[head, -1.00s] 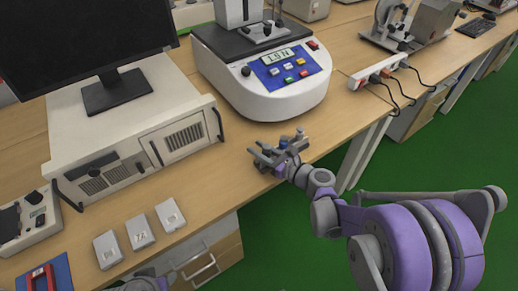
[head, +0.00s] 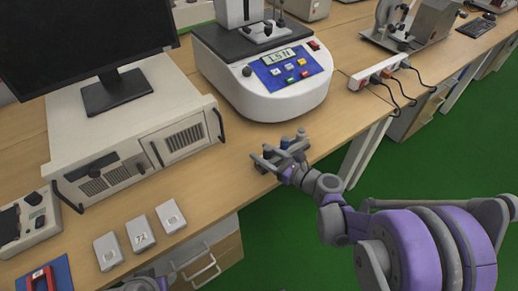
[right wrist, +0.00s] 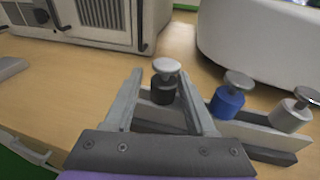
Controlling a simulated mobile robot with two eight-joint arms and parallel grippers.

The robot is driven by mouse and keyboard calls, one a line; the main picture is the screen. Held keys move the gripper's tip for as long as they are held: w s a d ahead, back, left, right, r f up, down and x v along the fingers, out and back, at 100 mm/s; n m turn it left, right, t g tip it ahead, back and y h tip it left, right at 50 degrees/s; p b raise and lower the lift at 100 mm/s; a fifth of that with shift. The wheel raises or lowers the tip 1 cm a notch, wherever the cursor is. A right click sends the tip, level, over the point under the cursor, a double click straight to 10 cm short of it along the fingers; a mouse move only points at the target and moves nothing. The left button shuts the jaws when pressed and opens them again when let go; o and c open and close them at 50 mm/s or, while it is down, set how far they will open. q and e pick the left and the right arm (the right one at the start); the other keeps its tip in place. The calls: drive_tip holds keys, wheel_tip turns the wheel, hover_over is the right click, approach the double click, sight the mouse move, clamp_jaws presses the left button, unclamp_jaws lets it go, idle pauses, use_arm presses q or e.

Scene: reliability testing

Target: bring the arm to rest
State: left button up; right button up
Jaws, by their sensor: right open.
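My right gripper (head: 268,160) is at the front edge of the wooden bench, its arm reaching in from the right. In the right wrist view its two fingers (right wrist: 160,80) are apart. The black knobbed weight (right wrist: 163,88) shows between the fingers; whether they touch it I cannot tell. It stands in a small grey rack (right wrist: 250,130) with a blue weight (right wrist: 228,96) and a grey weight (right wrist: 291,112) to its right. Only a grey and purple piece of my left arm shows at the bottom edge of the head view; its gripper is not seen.
A white tester (head: 262,85) with a display stands behind the rack. A white equipment case (head: 130,130) bearing a monitor (head: 85,45) is to the left. Three small light boxes (head: 141,233) lie at the front left. Green floor (head: 290,240) lies open beyond the bench edge.

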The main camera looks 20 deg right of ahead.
drive_tip(key=v, duration=0.8)
drive_tip(key=s+a+f+n+g+h, duration=0.2)
drive_tip(key=s+a+f+n+g, duration=0.3)
drive_tip(key=s+n, duration=0.6)
drive_tip(key=s+d+n+g+h, duration=0.35)
drive_tip(key=s+n+h, duration=0.4)
drive_tip(key=n, duration=1.05)
use_arm(q)
wheel_tip(320, 180, up, 18)
drive_tip(key=w+p, duration=0.1)
drive_tip(key=p, duration=1.4)
drive_tip(key=shift+w+d+f+t+p, duration=0.15)
drive_tip(key=shift+w+d+t+p, duration=0.05)
drive_tip(key=shift+w+t+p, duration=0.2)
use_arm(e)
wheel_tip(320, 180, up, 16)
drive_tip(key=shift+n+y, duration=0.3)
drive_tip(key=shift+y, duration=0.15)
use_arm(q)
drive_tip(key=shift+s, duration=0.15)
use_arm(e)
drive_tip(key=shift+w, duration=0.1)
